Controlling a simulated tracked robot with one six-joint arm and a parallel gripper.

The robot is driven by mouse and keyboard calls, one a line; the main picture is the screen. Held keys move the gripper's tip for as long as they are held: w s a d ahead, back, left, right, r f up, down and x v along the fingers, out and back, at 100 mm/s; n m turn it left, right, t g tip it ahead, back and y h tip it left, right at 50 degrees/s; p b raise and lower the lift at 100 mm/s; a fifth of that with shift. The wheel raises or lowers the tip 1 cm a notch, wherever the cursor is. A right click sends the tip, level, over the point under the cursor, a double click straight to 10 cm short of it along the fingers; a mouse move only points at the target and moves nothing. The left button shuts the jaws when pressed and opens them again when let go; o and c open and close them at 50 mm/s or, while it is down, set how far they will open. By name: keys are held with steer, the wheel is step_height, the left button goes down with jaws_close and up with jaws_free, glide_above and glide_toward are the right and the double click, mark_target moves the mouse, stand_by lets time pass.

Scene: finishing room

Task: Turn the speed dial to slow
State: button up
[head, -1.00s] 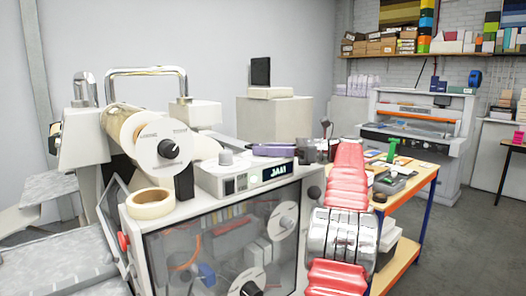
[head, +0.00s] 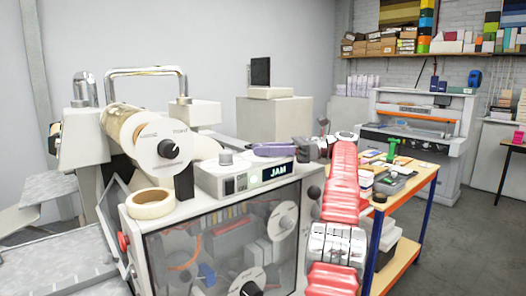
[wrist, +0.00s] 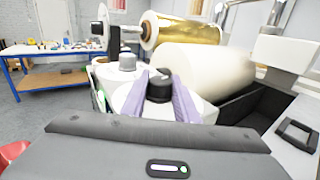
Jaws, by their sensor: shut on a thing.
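In the wrist view, my gripper (wrist: 158,95) has its two purple fingers on both sides of a black round knob (wrist: 158,86) with a pale mark on top, shut on it. It appears to be the speed dial; no slow or fast label is legible. In the head view, my gripper (head: 272,149) is at the top of the control box (head: 215,178), over its lit JAM display (head: 278,171). The held knob is hidden there. A grey knob (head: 226,157) stands left of the fingers; it also shows in the wrist view (wrist: 127,62).
A black knob on a white disc (head: 158,135) is left of the control box. A tape roll (head: 151,203) lies on the machine top. A gold roll (wrist: 182,32) and a cream roll (wrist: 208,70) lie beyond the held knob. A cluttered workbench (head: 408,215) stands right.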

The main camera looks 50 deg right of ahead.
steer(key=shift+w+r, duration=0.1)
steer(key=o, duration=1.1)
steer(key=shift+c, duration=0.2)
